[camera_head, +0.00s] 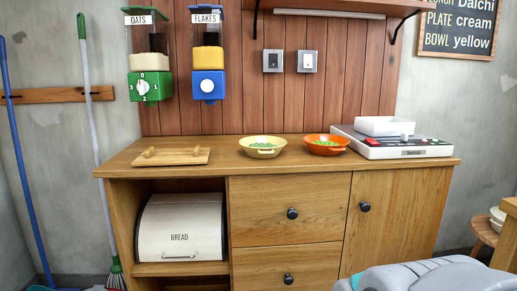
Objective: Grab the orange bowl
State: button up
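The orange bowl (326,148) stands upright on the wooden counter, right of centre. It has small handles at its rim and holds some green food. A yellow bowl (262,151), also with green food in it, stands just to its left with a small gap. No gripper fingers show in this view. A grey rounded part of my own body fills the bottom right corner, well below and in front of the counter top.
The counter (225,160) also bears a wooden board (172,157) at left and a white scale-like appliance (395,146) close right of the orange bowl. Oats (149,87) and flakes (208,84) dispensers hang behind. A wall sign (458,27) reads "BOWL yellow". The counter's front edge is clear.

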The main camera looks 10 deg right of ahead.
aim_at(327, 146)
jog(key=i+j+z, duration=0.15)
jog(key=j, duration=0.3)
jog(key=i+j+z, duration=0.2)
jog(key=j, duration=0.25)
jog(key=j+z, duration=0.15)
jog(key=j, duration=0.3)
jog(key=i+j+z, duration=0.2)
jog(key=j, duration=0.3)
jog(key=k, duration=0.1)
